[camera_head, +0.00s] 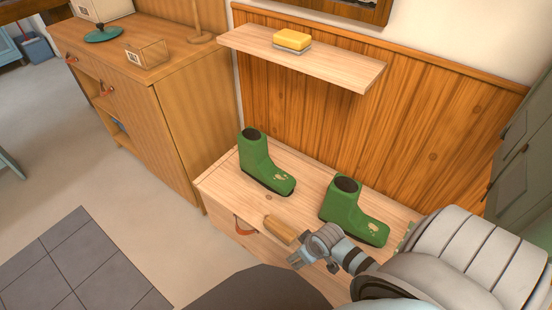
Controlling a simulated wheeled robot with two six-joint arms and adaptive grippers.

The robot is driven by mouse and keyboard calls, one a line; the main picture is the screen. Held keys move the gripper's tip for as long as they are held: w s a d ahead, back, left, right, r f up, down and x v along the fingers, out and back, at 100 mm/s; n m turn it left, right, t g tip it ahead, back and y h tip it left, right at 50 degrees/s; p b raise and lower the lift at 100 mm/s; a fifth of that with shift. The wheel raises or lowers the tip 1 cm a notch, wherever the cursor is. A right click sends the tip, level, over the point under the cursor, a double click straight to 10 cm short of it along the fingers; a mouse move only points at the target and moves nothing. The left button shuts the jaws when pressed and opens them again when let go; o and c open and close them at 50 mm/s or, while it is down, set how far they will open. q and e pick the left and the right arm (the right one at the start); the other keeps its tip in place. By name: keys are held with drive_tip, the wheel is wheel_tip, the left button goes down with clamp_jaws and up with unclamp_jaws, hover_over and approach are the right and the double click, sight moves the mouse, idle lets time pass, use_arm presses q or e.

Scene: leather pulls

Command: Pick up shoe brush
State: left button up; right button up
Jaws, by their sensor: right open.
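A tan wooden piece, which looks like the shoe brush (281,229), lies near the front edge of the light wooden bench (215,185). Its right end is close to my right gripper and partly hidden by it; no bristles can be made out. My right gripper (314,262) is open just to the right of the brush, at the bench's front edge. I cannot tell whether it touches the brush. My left gripper is not in view.
Two green boots, the left one (261,165) and the right one (352,213), stand on the bench behind the brush. A wall shelf (335,68) above holds a yellow block (293,39). A wooden cabinet (175,100) stands at left. Open floor lies front left.

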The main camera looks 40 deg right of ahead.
wheel_tip(320, 180, up, 3)
drive_tip(key=w+b, duration=0.2)
drive_tip(key=w, duration=0.1)
drive_tip(key=n+t+y, duration=0.1)
approach(281, 229)
drive_tip(key=b+x, duration=0.3)
drive_tip(key=b, duration=0.1)
drive_tip(key=shift+w+f, duration=0.25)
drive_tip(key=shift+f, duration=0.1)
drive_tip(key=b+x, duration=0.3)
drive_tip(key=x, duration=0.2)
drive_tip(key=shift+f+b, duration=0.25)
drive_tip(key=shift+b, duration=0.15)
drive_tip(key=shift+b+x, duration=0.7)
drive_tip(key=shift+x, duration=0.45)
drive_tip(key=shift+w, duration=0.1)
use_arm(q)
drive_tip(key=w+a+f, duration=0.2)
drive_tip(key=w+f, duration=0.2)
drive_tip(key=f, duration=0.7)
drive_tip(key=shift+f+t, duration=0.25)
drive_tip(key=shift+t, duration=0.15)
use_arm(e)
drive_tip(key=shift+r, duration=0.15)
drive_tip(key=shift+c, duration=0.4)
drive_tip(key=c, duration=1.2)
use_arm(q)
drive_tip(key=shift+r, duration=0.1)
use_arm(e)
drive_tip(key=shift+r, duration=0.1)
